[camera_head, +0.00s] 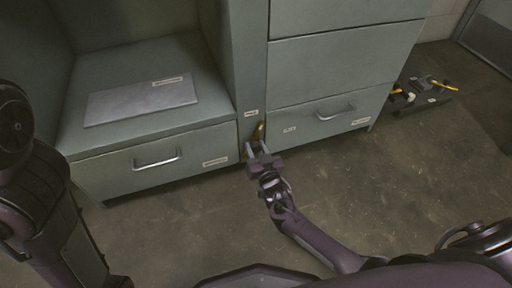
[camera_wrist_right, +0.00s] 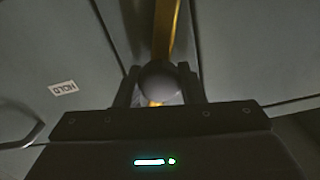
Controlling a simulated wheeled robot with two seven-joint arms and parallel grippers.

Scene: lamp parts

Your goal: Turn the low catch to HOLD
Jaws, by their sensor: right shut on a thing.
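The low catch (camera_head: 262,128) is a brass-yellow piece low on the narrow post between the two drawers. In the right wrist view its yellow bar (camera_wrist_right: 164,32) runs up from a round dark knob between my fingers. My right gripper (camera_head: 255,148) is at the catch, with its fingers (camera_wrist_right: 158,88) shut on it. A small white HOLD label (camera_wrist_right: 63,88) is on the panel left of the catch in that view. In the head view, a small label (camera_head: 289,129) sits right of the catch. My left arm shows at the left; its gripper is out of view.
A left drawer (camera_head: 115,172) and a right drawer (camera_head: 318,128), both with bar handles, flank the post. A grey plate (camera_head: 140,100) lies on the left shelf. A dark tray (camera_head: 420,98) with yellow items stands at the right. Open floor lies in front.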

